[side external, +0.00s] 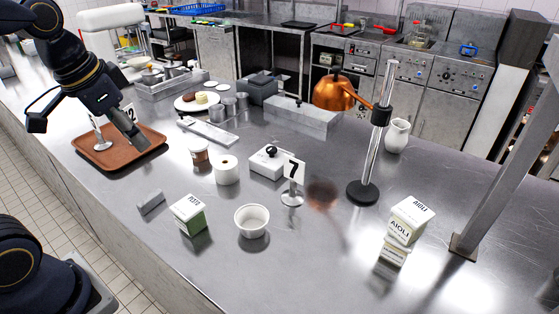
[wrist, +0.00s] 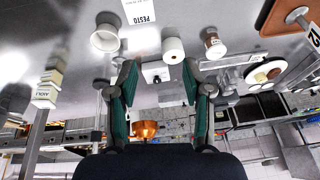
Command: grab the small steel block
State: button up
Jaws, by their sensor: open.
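The small steel block (side external: 151,202) is a plain grey block lying on the steel counter near its front left edge in the side external view. I cannot make it out in the wrist view. My gripper (side external: 130,136) is above the brown tray, up and to the left of the block in the side external view, well apart from it. In the wrist view my gripper (wrist: 157,78) has its two green-padded fingers spread, with nothing held between them.
The pesto carton (side external: 188,215) and a white bowl (side external: 252,221) stand right of the block. The brown tray (side external: 110,161) holds a number stand. A paper roll (side external: 227,170), a cup (side external: 199,152) and a white lidded box (side external: 268,162) stand farther back. Counter around the block is clear.

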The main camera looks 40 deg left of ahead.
jog(key=w+a+f+n+g, duration=0.1)
jog(key=w+a+f+g, duration=0.15)
jog(key=a, duration=0.35)
jog(key=n+g, duration=0.2)
send_over(149, 197)
notch_tip(149, 197, down, 6)
jog(key=f, duration=0.1)
jog(key=shift+t, duration=0.25)
notch_tip(149, 197, down, 9)
jog(key=shift+s+d+f, duration=0.1)
jog(key=shift+s+f, duration=0.05)
jog(key=shift+f, duration=3.05)
grip_shut()
